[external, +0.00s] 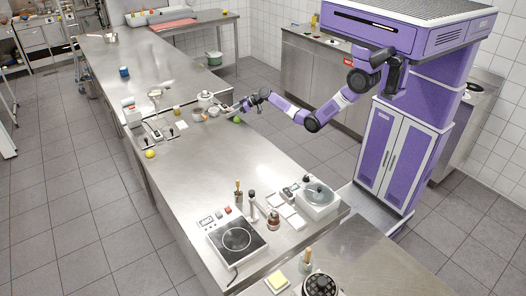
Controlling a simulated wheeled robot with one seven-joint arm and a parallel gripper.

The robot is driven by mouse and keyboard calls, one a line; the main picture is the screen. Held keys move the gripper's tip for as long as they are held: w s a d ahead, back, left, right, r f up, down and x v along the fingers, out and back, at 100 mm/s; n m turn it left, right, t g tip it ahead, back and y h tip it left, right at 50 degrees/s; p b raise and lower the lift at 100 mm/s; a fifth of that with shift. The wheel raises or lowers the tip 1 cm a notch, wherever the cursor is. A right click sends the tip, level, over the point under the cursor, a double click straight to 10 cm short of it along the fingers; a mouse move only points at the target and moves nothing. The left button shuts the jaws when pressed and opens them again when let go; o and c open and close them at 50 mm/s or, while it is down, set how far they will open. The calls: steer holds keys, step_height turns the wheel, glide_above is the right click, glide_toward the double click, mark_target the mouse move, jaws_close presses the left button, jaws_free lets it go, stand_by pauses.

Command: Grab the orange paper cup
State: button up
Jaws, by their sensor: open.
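My gripper (240,105) is at the end of my purple and white arm, low over the right edge of the long steel counter (195,180). Its fingers are small in the external view and are open. They point left, toward a cluster of small items with a whitish lidded pot (205,99). A green round thing (237,120) lies just below the gripper in the picture. I cannot make out an orange paper cup for certain; it may be hidden by the gripper or too small to tell.
A white appliance (131,116) and a yellow round thing (150,154) are on the counter's left side. A hot plate (236,238) and a grey-lidded white appliance (318,199) stand at the near end. The counter's middle is mostly clear.

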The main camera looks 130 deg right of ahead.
jaws_close()
stand_by(0.3)
